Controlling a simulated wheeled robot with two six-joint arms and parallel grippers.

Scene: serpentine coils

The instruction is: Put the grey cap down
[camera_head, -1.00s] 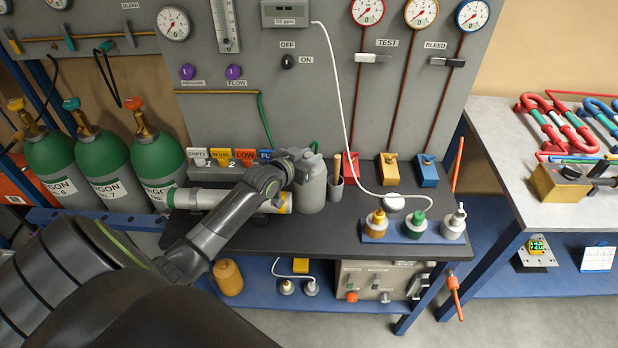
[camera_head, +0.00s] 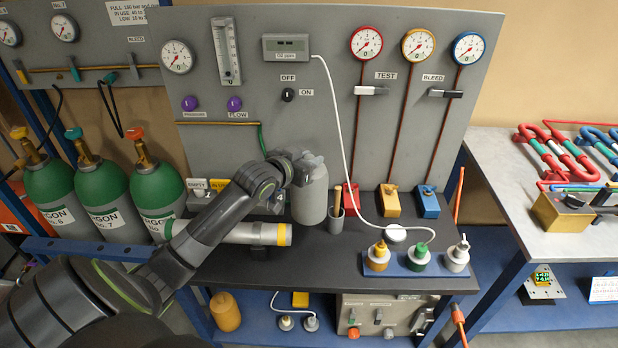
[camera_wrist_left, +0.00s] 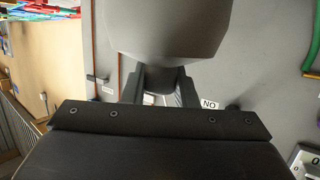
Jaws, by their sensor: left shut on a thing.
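The grey cap (camera_head: 310,201) is a rounded, bottle-shaped piece, upright at the back of the dark bench (camera_head: 330,268). My left gripper (camera_head: 307,166) is shut on its upper end, with the arm reaching in from the left. I cannot tell whether its lower end touches the bench. In the left wrist view the grey cap (camera_wrist_left: 167,28) fills the top middle, its narrow end between the fingers (camera_wrist_left: 160,84). My right gripper is not in view.
A pale tube with a yellow band (camera_head: 270,234) lies left of the cap. A grey cup (camera_head: 335,221) stands close on its right, with a blue rack (camera_head: 400,268) of small bottles beyond. The gauge panel (camera_head: 330,140) rises behind. Bare bench lies in front.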

